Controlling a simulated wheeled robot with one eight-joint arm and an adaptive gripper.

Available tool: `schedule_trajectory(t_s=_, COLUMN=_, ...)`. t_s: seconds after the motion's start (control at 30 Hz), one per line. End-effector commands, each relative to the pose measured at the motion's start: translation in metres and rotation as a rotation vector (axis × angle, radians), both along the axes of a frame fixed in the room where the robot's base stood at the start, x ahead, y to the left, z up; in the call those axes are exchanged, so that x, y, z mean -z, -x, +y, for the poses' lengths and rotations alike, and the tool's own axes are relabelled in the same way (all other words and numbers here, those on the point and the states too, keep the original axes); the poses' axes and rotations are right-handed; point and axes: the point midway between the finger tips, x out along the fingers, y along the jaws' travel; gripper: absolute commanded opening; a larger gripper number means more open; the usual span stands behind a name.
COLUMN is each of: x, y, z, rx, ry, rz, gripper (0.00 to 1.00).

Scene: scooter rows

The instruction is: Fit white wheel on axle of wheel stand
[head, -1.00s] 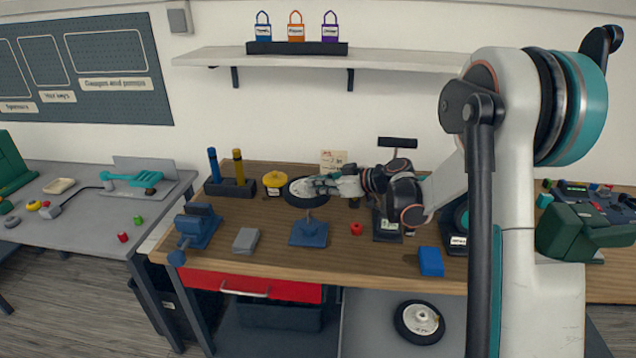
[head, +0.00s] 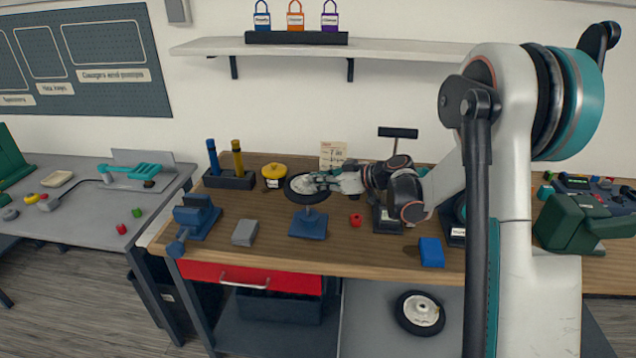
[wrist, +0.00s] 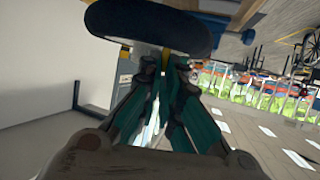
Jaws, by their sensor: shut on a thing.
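The wheel, with a black tyre and a pale centre (head: 297,185), is held nearly flat over the wheel stand. My gripper (head: 322,184) is shut on it from the right. In the wrist view the black tyre (wrist: 150,25) crosses the top, with my gripper (wrist: 166,64) just below it. The wheel stand (head: 308,226) has a blue square base and a short upright post on the bench. The wheel hides the post's top, so I cannot tell whether the axle is inside the hub. Another wheel with a whitish hub (head: 420,311) lies on the lower shelf.
On the wooden bench (head: 330,253), a blue vise (head: 195,218) and grey block (head: 245,232) are left of the stand. A red piece (head: 355,220) and blue block (head: 431,252) are to its right. A yellow-lidded pot (head: 274,171) stands behind.

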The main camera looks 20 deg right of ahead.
Motion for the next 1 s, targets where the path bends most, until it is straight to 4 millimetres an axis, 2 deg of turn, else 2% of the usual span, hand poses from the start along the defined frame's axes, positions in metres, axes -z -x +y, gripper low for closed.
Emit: schedule_trajectory(t_s=1.0, x=0.0056, y=0.0000, z=-0.0002, rx=0.000, ry=-0.001, rz=-0.001, gripper=0.00)
